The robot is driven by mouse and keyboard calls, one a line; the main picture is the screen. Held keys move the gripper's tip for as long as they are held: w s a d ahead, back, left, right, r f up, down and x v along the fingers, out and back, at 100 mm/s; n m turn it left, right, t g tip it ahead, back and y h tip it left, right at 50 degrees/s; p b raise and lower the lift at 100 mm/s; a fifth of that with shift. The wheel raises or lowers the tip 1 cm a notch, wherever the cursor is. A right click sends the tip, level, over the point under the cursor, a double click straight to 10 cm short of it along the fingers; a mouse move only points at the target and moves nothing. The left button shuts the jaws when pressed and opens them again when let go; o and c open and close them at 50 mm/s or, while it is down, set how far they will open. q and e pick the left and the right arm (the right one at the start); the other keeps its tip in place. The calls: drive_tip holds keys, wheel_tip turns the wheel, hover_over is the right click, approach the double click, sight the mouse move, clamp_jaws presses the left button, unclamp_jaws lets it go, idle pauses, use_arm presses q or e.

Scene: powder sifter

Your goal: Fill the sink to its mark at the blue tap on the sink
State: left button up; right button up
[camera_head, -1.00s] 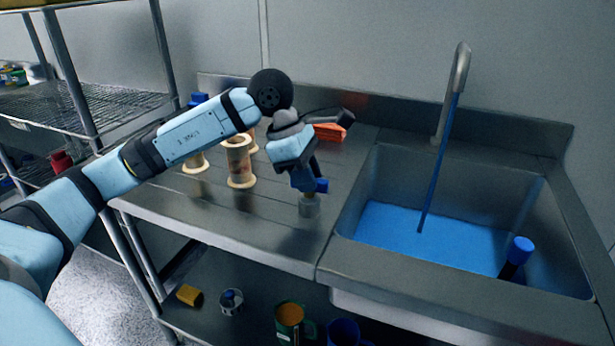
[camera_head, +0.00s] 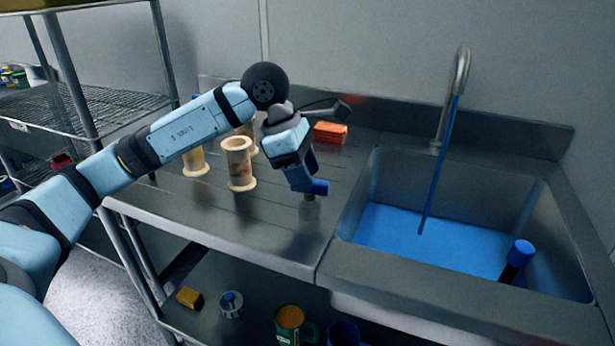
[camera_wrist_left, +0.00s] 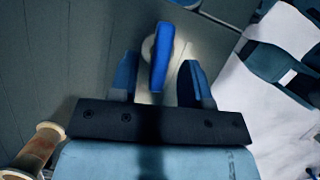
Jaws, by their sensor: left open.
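The sink (camera_head: 398,170) on the right holds blue water (camera_head: 430,240) over its floor. A blue stream (camera_head: 438,170) runs down into it from the curved spout (camera_head: 462,75). The tap's blue handle (camera_head: 318,187) sits on a short stem on the counter, left of the sink. My left gripper (camera_head: 303,180) is at this handle, with its jaws partly hidden by the wrist. In the left wrist view, its two blue fingers are apart, with the blue handle (camera_wrist_left: 161,55) between and just beyond them. I cannot tell whether they touch. The level mark is not clear.
A dark post with a blue top (camera_head: 520,252) stands in the sink's right front. Beige spools (camera_head: 238,163) and an orange block (camera_head: 330,133) stand on the counter behind my gripper. A wire shelf rack (camera_head: 95,105) is at left. Cups sit on the lower shelf.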

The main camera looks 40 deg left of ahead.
use_arm(q)
drive_tip(key=p+v, duration=0.2)
drive_tip(key=v, duration=1)
use_arm(e)
wheel_tip(320, 180, down, 5)
drive_tip(key=s+d+g+h, duration=0.1)
drive_tip(key=s+d+g, duration=0.1)
drive_tip(key=shift+s+d+f+g+h, duration=0.15)
drive_tip(key=shift+g+h, duration=0.15)
drive_tip(key=shift+h, duration=0.1)
drive_tip(key=shift+d, duration=0.1)
idle(1.1)
use_arm(q)
drive_tip(key=shift+w, duration=0.1)
use_arm(e)
drive_tip(key=shift+r, duration=0.2)
idle(3.8)
